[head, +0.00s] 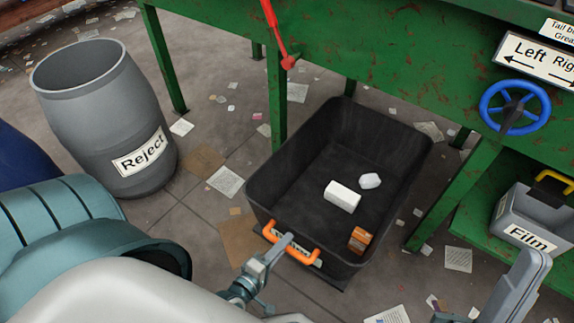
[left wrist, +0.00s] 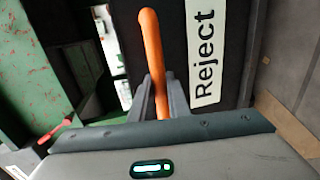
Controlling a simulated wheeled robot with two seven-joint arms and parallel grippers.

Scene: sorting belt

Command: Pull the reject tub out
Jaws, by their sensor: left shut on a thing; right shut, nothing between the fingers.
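The reject tub (head: 290,185) is a black open tub on the floor, partly under the green belt frame. It holds two white items (head: 343,196) and a small orange-brown box (head: 360,240). Its orange handle (head: 272,236) is on the near wall beside a label. In the left wrist view the label (left wrist: 205,55) reads "Reject" and the handle (left wrist: 152,50) stands between my fingers. My left gripper (head: 283,245) is shut on the handle; it also shows in the left wrist view (left wrist: 160,98). My right gripper (head: 480,312) is shut and empty at the lower right, partly cut off by the frame edge.
A grey barrel (head: 90,110) labelled "Reject" stands at the left. Green legs (head: 277,100) of the belt frame (head: 400,50) flank the tub. A grey "Film" bin (head: 520,225) sits on a green shelf at the right. Paper scraps litter the floor.

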